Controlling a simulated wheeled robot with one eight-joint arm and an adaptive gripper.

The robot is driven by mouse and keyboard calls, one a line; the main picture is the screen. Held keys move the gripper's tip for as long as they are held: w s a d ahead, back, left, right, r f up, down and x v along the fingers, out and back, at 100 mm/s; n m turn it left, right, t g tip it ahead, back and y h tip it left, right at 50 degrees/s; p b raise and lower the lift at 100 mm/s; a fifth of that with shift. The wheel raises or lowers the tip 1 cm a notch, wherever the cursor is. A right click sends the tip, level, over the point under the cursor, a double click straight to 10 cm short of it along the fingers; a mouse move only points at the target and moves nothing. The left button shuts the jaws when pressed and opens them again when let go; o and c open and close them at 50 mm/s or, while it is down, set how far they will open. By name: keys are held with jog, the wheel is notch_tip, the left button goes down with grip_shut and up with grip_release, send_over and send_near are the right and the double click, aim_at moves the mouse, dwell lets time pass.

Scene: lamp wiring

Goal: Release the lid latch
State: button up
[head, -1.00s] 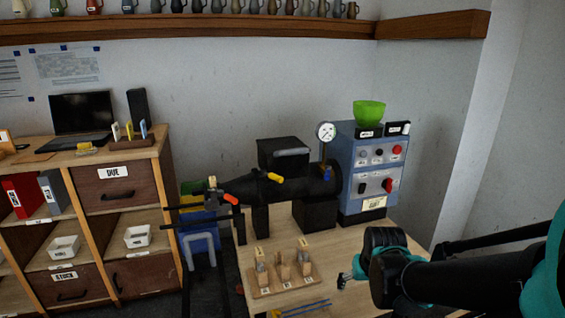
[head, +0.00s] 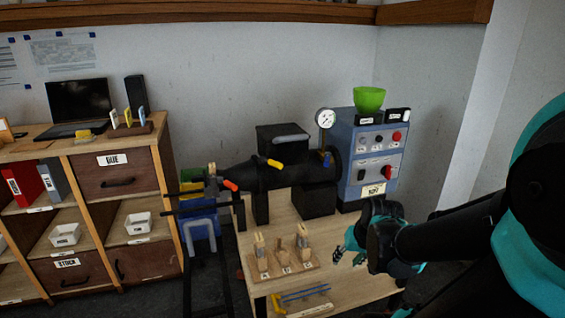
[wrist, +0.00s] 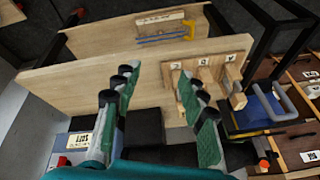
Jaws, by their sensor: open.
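A black horizontal cylinder machine (head: 285,175) stands on the wooden table in the head view. A black box with a grey bar handle (head: 291,139) is on top. I cannot tell which part is the lid latch. My gripper (head: 349,256) is open and empty, in front of the machine and right of the wooden block rack. In the wrist view its green fingers (wrist: 155,78) are spread over the tabletop, with nothing between them.
The wooden rack (head: 284,270) with upright blocks stands on the table. A blue-grey control box (head: 369,160) with a green bowl (head: 369,99) stands behind my gripper. A drawer cabinet (head: 119,183) is at left.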

jog(key=w+a+r+y, duration=0.1)
jog(key=w, duration=0.1)
jog(key=w+a+r+y, duration=0.1)
jog(key=w+a, duration=0.1)
jog(key=w, duration=0.1)
jog(key=w+a+r+y, duration=0.1)
jog(key=w+a, duration=0.1)
jog(key=shift+w+r+m, duration=0.25)
jog(key=shift+m, duration=0.05)
jog(key=c, duration=0.7)
jog(key=w+a+r+y, duration=0.1)
jog(key=w, duration=0.1)
jog(key=w+a+r+y, duration=0.1)
jog(key=w, duration=0.2)
jog(key=w+a+r+t+y, duration=0.1)
jog(key=w+r, duration=0.1)
jog(key=shift+w+a+y, duration=0.15)
jog(key=shift+y, duration=0.15)
grip_shut()
jog(key=w+r+t+y, duration=0.1)
jog(key=w+r+y, duration=0.2)
jog(key=w+r, duration=0.2)
jog(key=w+r+m+t+y, duration=0.1)
jog(key=w+r+y, duration=0.3)
jog(key=w, duration=0.6)
jog(key=shift+w+d+r+t, duration=0.25)
jog(key=shift+d+r+t, duration=0.2)
jog(key=shift+r, duration=0.15)
